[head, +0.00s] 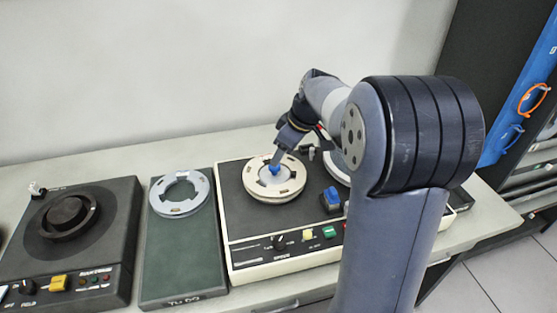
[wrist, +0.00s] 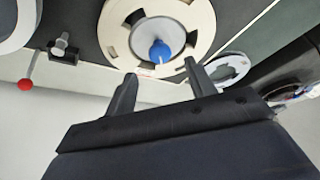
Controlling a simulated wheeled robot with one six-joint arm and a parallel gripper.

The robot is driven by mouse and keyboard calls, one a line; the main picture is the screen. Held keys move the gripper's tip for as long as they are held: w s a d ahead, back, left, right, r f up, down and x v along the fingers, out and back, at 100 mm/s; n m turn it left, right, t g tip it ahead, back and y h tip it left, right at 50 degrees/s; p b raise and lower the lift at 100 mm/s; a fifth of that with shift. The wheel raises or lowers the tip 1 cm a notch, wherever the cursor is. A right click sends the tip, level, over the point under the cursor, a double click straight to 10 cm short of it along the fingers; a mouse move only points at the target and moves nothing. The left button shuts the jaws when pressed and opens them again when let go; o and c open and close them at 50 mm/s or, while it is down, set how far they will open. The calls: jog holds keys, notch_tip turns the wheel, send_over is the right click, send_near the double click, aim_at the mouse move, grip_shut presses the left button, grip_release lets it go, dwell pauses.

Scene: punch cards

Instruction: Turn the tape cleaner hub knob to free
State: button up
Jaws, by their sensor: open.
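The tape cleaner (head: 236,225) is a cream-framed machine with a dark top, in the middle of the head view. A cream reel (head: 259,188) with dark slots lies on its left hub. The blue hub knob (head: 274,170) stands at the reel's centre, and it also shows in the wrist view (wrist: 160,51) with a small pale mark. My gripper (wrist: 158,76) is open and empty. In the wrist view its two fingers are spread to either side below the knob, not seen touching it. In the head view my gripper (head: 277,155) is just above the knob. The second hub is partly hidden by my arm.
A blue block (head: 331,198) and a control row with a black knob (head: 279,242) sit on the cleaner. Left are a green-topped stand with a grey ring (head: 180,192) and a dark machine (head: 104,238). A red-tipped lever (wrist: 26,84) shows in the wrist view. The wall is behind.

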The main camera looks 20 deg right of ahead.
aim_at(274, 170)
jog(key=v, duration=0.5)
jog(key=shift+d+r, duration=0.1)
jog(key=shift+r, duration=0.2)
jog(key=x, duration=1.1)
jog(key=shift+s, duration=0.15)
jog(key=shift+m+p, duration=0.3)
